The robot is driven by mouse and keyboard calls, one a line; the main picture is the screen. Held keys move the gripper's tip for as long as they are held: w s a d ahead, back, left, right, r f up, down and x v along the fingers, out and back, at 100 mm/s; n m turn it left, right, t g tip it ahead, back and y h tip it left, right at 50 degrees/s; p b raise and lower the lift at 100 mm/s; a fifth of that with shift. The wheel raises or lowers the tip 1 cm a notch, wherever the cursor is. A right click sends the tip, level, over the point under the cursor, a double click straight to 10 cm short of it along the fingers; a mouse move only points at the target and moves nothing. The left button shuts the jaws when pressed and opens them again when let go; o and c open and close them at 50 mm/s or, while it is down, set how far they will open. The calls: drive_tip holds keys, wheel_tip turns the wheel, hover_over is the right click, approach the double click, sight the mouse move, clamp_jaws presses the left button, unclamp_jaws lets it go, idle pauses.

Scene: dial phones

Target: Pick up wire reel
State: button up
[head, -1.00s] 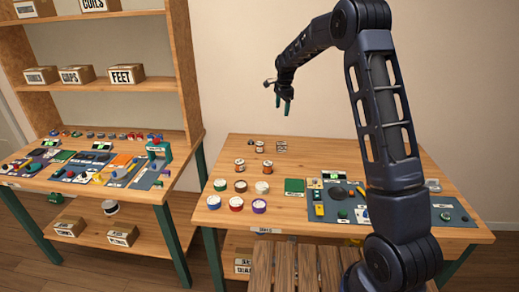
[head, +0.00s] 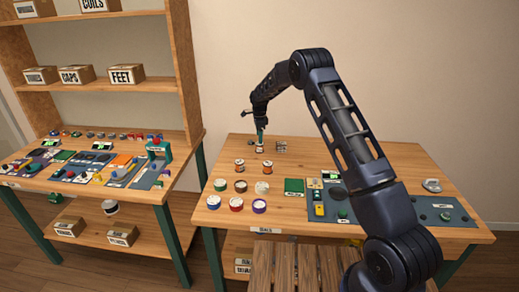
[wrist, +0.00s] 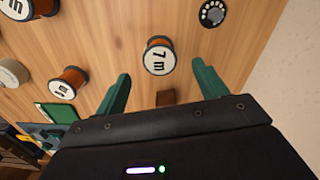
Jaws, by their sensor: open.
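An orange wire reel with a white label reading "7 m" (wrist: 159,58) lies on the wooden table in the wrist view, between and just beyond my fingertips. My gripper (wrist: 160,72) is open, with one green finger on each side of the reel and nothing held. In the head view my gripper (head: 261,138) points down at the far part of the table, right over a small reel (head: 260,150) that it partly hides. More orange reels (head: 239,166) (head: 267,167) stand nearer the front. In the wrist view another labelled reel (wrist: 68,82) lies to the left.
A small dial (wrist: 213,13) and a brown block (wrist: 165,97) lie close to the reel. Round coloured-rim tubs (head: 237,203), a green square (head: 294,186) and mats with parts (head: 440,210) fill the table's front. A second worktable (head: 90,165) with shelves stands at the left.

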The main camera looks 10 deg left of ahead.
sight(260, 146)
drive_tip(key=shift+f, duration=3.7)
drive_tip(key=c, duration=1.1)
